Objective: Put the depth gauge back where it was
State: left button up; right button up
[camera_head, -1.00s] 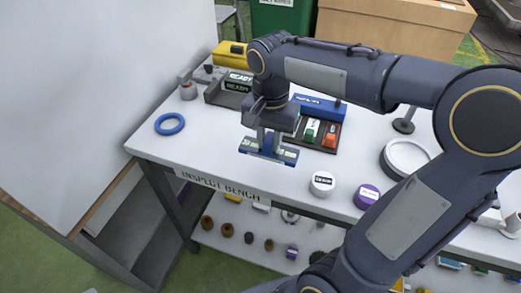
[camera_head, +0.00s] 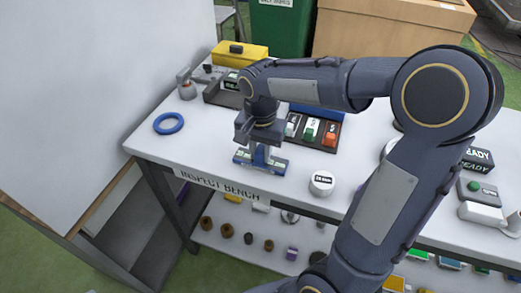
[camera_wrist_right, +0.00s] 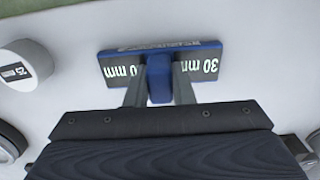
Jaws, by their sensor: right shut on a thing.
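The depth gauge (camera_head: 243,157), a blue and dark bar with a raised blue middle, is at the front of the white bench (camera_head: 215,160). In the wrist view my right gripper (camera_wrist_right: 159,90) is shut on the blue middle part. The gauge is low over the bench top; I cannot tell whether it touches. My left gripper is not in view.
A dark tray (camera_head: 325,147) with white, green and orange blocks lies behind the gauge. A white labelled disc (camera_head: 321,183) is to its right, a blue ring (camera_head: 157,127) to its left. A yellow box (camera_head: 240,60) stands at the back. Bench between ring and gauge is clear.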

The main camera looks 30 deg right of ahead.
aim_at(260, 149)
jog(key=o, duration=0.9)
jog(key=shift+r, duration=0.2)
notch_tip(260, 149, up, 11)
jog(key=p, duration=0.2)
jog(key=s+a+f+n+t+y, duration=0.1)
jog(key=s+f+n+t, duration=0.1)
jog(key=s, duration=0.3)
jog(key=s+a+f+n+t+y, duration=0.1)
jog(key=s+f+n, duration=0.1)
jog(key=s, duration=0.4)
jog(key=s+a+f+n+t+y, duration=0.1)
jog(key=s+a+f+n+t, duration=0.1)
jog(key=s, duration=0.4)
jog(key=shift+f+n+t+y, duration=0.35)
jog(key=shift+f+n, duration=0.25)
jog(key=shift+n, duration=0.6)
